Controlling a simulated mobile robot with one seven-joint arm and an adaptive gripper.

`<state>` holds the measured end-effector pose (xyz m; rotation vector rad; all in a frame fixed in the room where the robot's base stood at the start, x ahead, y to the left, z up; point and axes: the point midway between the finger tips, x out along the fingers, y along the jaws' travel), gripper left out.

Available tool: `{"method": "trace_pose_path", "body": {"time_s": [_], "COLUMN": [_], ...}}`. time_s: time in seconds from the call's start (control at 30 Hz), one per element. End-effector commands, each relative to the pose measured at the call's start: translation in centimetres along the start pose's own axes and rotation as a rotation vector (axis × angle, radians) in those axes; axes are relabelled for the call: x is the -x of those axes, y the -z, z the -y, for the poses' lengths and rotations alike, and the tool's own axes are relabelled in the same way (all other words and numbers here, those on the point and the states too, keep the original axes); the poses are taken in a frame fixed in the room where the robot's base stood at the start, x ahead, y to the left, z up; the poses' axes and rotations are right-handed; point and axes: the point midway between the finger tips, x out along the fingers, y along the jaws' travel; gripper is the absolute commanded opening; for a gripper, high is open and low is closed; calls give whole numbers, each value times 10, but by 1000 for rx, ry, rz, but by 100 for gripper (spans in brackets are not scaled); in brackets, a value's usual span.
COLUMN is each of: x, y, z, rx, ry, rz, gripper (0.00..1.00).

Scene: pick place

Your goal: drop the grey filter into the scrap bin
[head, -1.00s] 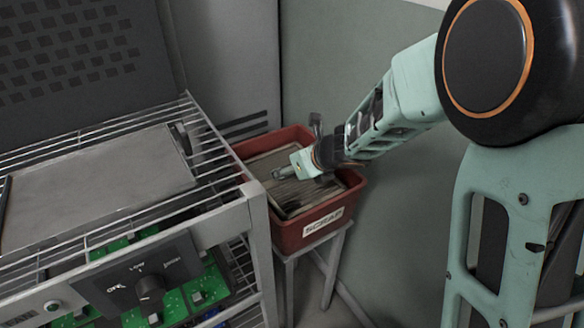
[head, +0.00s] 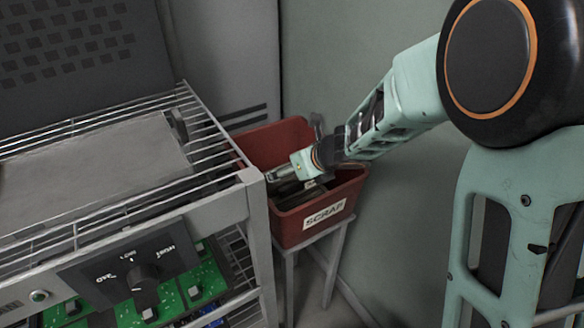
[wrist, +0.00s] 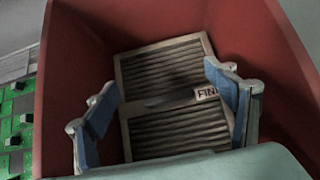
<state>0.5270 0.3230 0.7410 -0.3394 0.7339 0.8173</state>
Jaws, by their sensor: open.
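The grey filter (wrist: 165,70), a slatted panel with a crossbar and a white label partly reading "FIN", lies down inside the red scrap bin (head: 290,228). The wrist view shows the bin's inner wall (wrist: 75,60) around it. In the head view only a dark part of the filter (head: 286,191) shows below my gripper (head: 272,175). In the wrist view my gripper (wrist: 160,85) has its blue fingers spread wide, with nothing held between them. It is over the bin's opening, above the filter. The filter's lower end is hidden by my gripper body.
A wire rack (head: 215,150) with a grey flat panel (head: 95,175) on top stands left of the bin. Below it are a control panel with a knob (head: 142,275) and green circuit boards (head: 185,297). The bin sits on a grey stand (head: 335,265) near the walls.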

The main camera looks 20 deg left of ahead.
Motion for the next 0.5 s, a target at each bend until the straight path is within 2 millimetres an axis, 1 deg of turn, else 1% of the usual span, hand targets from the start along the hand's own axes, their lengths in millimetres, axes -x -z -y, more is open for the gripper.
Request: {"method": "trace_pose_path", "body": {"time_s": [0.17, 0.27, 0.37, 0.5], "x": [0, 6, 16, 38], "y": [1, 0, 0, -1], "z": [0, 0, 1, 1], "rx": [0, 1, 1, 2], "ry": [0, 1, 2, 2], "rz": [-1, 0, 1, 3], "gripper": [78, 78, 78, 78]}}
